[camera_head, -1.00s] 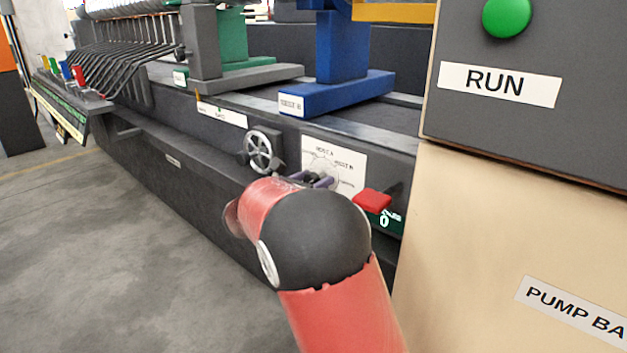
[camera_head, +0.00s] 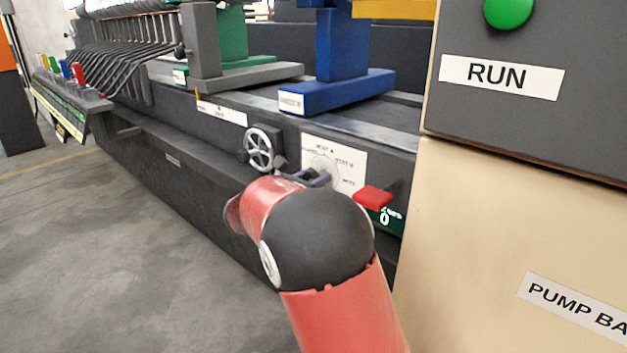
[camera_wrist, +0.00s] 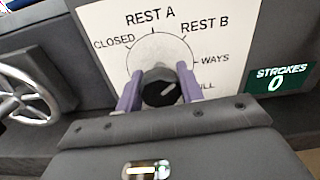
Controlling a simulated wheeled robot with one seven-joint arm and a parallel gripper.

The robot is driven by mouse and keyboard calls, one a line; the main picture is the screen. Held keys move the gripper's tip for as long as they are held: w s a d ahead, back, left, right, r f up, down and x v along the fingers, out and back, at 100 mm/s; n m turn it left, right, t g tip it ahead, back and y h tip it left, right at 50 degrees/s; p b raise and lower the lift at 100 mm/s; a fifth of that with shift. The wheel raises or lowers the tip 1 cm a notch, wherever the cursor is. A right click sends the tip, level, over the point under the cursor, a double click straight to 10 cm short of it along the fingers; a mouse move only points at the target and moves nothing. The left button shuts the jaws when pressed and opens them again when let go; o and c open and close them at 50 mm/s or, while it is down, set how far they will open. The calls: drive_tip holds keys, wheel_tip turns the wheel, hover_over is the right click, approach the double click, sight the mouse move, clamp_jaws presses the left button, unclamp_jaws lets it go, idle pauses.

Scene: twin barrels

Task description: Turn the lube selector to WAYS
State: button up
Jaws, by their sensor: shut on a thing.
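The lube selector is a round dark knob (camera_wrist: 160,88) on a pale dial on a white plate (camera_wrist: 235,20). The plate reads CLOSED, REST A, REST B, WAYS (camera_wrist: 215,60) and a last label partly hidden by a finger. My gripper (camera_wrist: 160,85) has its two purple fingers shut on the knob's sides. In the head view the plate (camera_head: 345,158) shows on the machine's side, with my gripper (camera_head: 317,181) mostly hiding the knob.
A spoked handwheel (camera_head: 259,150) sits left of the plate. A red block (camera_head: 373,198) and a green STROKES counter reading 0 (camera_wrist: 276,80) are at its right. The beige pump cabinet (camera_head: 480,230) with the RUN panel stands close on the right.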

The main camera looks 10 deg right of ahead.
drive_tip(key=m+b, duration=0.5)
drive_tip(key=shift+f, duration=0.2)
drive_tip(key=shift+r+m+b, duration=0.1)
drive_tip(key=shift+m+b, duration=0.65)
drive_tip(key=shift+m, duration=0.25)
drive_tip(key=o, duration=1)
drive_tip(key=shift+r, duration=0.1)
drive_tip(key=v, duration=0.8)
drive_tip(key=shift+d, duration=0.1)
